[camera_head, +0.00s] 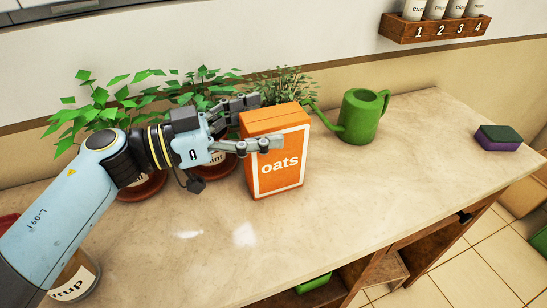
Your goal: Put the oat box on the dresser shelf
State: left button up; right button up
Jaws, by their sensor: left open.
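The orange oat box (279,178), with a white-edged label reading "oats", stands upright on the marble-look dresser top (360,200). My left gripper (266,122) reaches in from the left at the height of the box's upper part. Its fingers are open, one in front of the box's face and one behind its upper left edge; I cannot tell whether they touch it. The dresser's open shelf (375,270) shows partly below the top's front edge. My right gripper is not in view.
Potted herbs (105,105) stand behind and left of the box. A green watering can (361,117) stands to its right, and a sponge (498,138) lies at the far right. A spice rack (435,27) hangs above. A jar (75,280) stands under my left arm. The counter's front middle is clear.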

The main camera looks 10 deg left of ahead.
pick_arm(q)
jog(key=x, duration=0.3)
jog(key=shift+s+f+b, duration=0.1)
jog(key=shift+b, duration=0.25)
jog(key=shift+a, duration=0.1)
grip_shut()
